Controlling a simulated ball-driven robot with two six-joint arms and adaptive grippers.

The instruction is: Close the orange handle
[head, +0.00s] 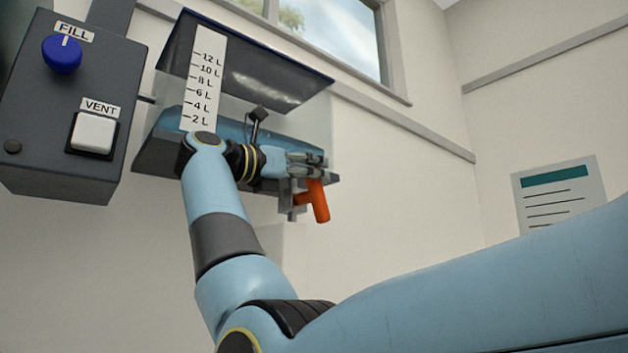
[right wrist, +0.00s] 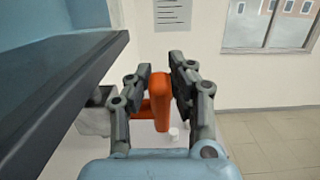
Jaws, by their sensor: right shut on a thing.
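The orange handle (head: 320,203) hangs below the front right edge of the tank (head: 157,155), on a small grey valve fitting. Its bar tilts slightly from vertical. My right gripper (head: 321,166) has its fingers at the upper end of the bar. In the right wrist view the orange handle (right wrist: 160,100) stands between the two fingers of my right gripper (right wrist: 160,66), which are shut on it. The fingers hide part of the handle's top in the head view. My left gripper is not in view.
A dark control box with a blue FILL knob (head: 62,54) and a white VENT button (head: 93,132) is at the left. A litre scale (head: 204,78) stands on the tank, with blue water low inside. A notice (head: 558,194) hangs on the right wall. Room below the handle looks clear.

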